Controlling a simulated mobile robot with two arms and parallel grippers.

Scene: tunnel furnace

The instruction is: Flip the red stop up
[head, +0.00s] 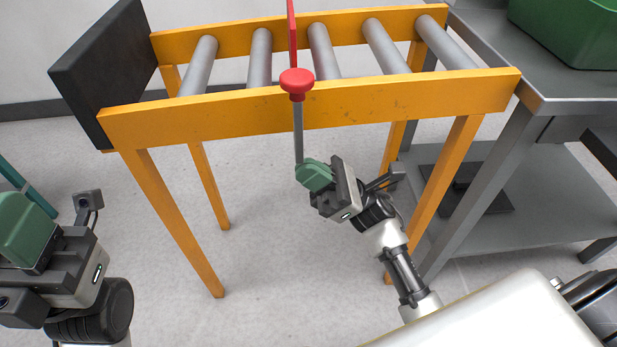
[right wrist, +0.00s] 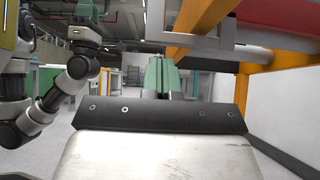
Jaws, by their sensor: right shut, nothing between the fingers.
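The red stop (head: 292,38) is a thin red plate seen edge-on between the rollers in the head view. A round red knob (head: 297,80) sits at the near orange rail, and a grey bar (head: 298,132) runs down below it. My right gripper (head: 310,172) is shut and empty, with its green fingers at the bar's lower end; I cannot tell whether they touch. The green fingers also show in the right wrist view (right wrist: 160,76). My left gripper (head: 22,222) is at the lower left, away from the frame, its jaw gap not clear.
The orange roller frame (head: 205,118) stands on several legs, with a dark panel (head: 105,72) at its left end. A grey table (head: 540,90) with a green bin (head: 570,30) adjoins it on the right. The floor beneath the frame is clear.

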